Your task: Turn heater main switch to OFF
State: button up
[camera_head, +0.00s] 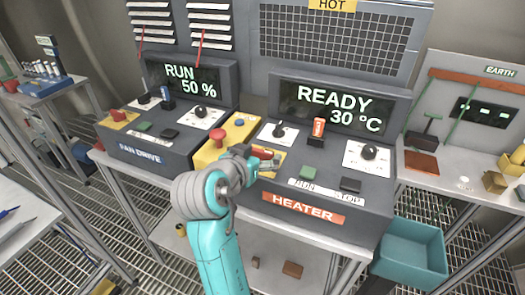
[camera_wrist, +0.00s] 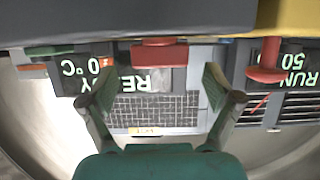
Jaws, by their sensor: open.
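The heater main switch appears to be the red handle (camera_head: 266,154) on a yellow plate (camera_head: 268,170) at the left of the heater console (camera_head: 325,205). My gripper (camera_head: 250,160) is right beside it and hides part of it, so its exact setting cannot be read. In the wrist view, which is upside down, the red handle (camera_wrist: 160,52) lies between the lines of my two spread fingers (camera_wrist: 160,88), just beyond their tips. The fingers are open and nothing is gripped. The heater display (camera_head: 338,108) reads READY, 30 °C.
A red mushroom button (camera_head: 218,137) stands on a yellow box left of my gripper. The heater also has a black toggle (camera_head: 278,131), an orange-tipped lever (camera_head: 318,127), a dial (camera_head: 368,152), and green (camera_head: 308,172) and black (camera_head: 350,184) buttons. The fan drive (camera_head: 150,150) is left.

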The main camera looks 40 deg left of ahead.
aim_at(261, 153)
jog(key=shift+x, duration=1.6)
jog(key=c, duration=1.2)
